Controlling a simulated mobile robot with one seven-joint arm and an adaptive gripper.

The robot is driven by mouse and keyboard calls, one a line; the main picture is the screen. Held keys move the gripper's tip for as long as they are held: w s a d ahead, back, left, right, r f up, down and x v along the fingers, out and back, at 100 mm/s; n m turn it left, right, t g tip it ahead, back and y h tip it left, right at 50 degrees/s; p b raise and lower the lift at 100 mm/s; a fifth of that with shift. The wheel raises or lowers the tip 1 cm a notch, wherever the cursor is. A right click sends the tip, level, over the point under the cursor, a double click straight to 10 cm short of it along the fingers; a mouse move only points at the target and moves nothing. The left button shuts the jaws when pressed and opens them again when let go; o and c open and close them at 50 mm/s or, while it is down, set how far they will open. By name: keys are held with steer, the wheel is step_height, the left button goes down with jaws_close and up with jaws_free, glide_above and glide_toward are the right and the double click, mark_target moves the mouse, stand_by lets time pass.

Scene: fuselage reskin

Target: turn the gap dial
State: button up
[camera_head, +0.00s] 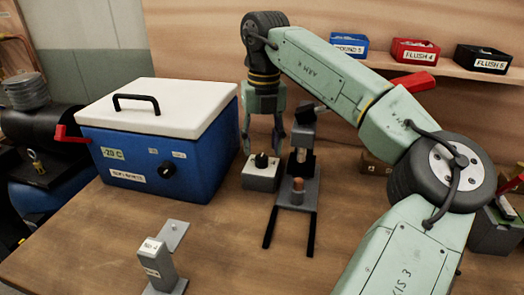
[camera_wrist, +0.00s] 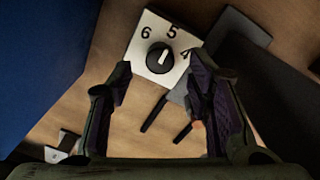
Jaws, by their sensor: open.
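The gap dial is a black round knob (camera_head: 261,160) on a small light-grey box (camera_head: 260,178), standing between the blue cooler and a small grey stand. In the wrist view the knob (camera_wrist: 160,58) sits on a white face marked 6, 5 and 4. Its white pointer line points up, toward the 5. My gripper (camera_head: 263,143) points down above the box, open and empty. In the wrist view its two fingers (camera_wrist: 161,75) frame the knob from left and right, and the knob shows in the gap between their tips. I see no contact with the knob.
A blue cooler (camera_head: 190,150) with a white lid stands close on the left. The grey stand (camera_head: 302,165) with two dark prongs is close on the right. A small grey post (camera_head: 155,262) is at the front left. Labelled bins (camera_head: 415,52) sit on the shelf behind.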

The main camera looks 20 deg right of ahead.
mark_target(262, 157)
steer(key=shift+f, duration=1.55)
jaws_close()
